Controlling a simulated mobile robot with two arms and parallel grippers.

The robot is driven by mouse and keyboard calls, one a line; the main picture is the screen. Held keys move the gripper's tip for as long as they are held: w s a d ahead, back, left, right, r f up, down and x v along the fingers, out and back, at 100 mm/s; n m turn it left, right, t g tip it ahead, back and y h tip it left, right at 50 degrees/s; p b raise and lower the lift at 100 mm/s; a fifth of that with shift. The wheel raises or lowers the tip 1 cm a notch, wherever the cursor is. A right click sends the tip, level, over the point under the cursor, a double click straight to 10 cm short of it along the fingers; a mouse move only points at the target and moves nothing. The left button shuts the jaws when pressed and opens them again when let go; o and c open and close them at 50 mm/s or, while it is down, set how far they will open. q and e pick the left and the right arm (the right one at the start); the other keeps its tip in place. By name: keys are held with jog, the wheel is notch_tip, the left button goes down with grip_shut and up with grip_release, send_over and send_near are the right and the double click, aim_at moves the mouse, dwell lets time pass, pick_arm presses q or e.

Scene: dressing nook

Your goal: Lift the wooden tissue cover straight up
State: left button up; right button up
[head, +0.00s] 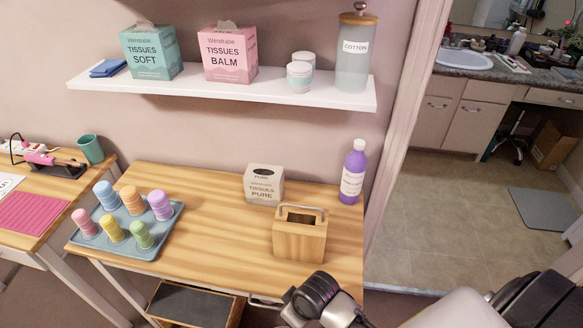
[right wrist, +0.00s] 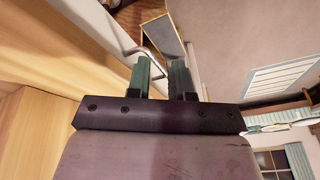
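The wooden tissue cover (head: 300,240) stands upright on the desk, right of its middle, near the front edge. It is a light wood box with a dark opening in its top and a grey metal handle (head: 300,208) arching over it. My right gripper shows in the right wrist view (right wrist: 161,78); its two green-tipped fingers are apart with nothing held between them. My right arm reaches in from the bottom right of the head view, in front of the desk and below the cover; its fingers are not visible there. My left gripper is not in view.
A "Tissues Pure" box (head: 263,184) stands close behind the cover, and a purple bottle (head: 353,172) stands behind right. A white shelf (head: 200,90) with boxes and jars hangs above.

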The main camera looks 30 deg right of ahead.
jog(key=w+a+r+n, duration=0.2)
jog(key=w+r+n, duration=0.1)
jog(key=w+r, duration=0.25)
notch_tip(320, 180, up, 20)
jog(key=n+g+h+p, duration=0.1)
jog(key=n+g, duration=0.2)
jog(key=g, duration=0.1)
send_over(291, 211)
jog(key=f, duration=0.3)
jog(key=s+f+p, duration=0.1)
jog(key=f, duration=0.3)
jog(key=s+a+f, duration=0.1)
jog(key=f, duration=0.2)
jog(key=shift+f+p, duration=0.4)
grip_shut()
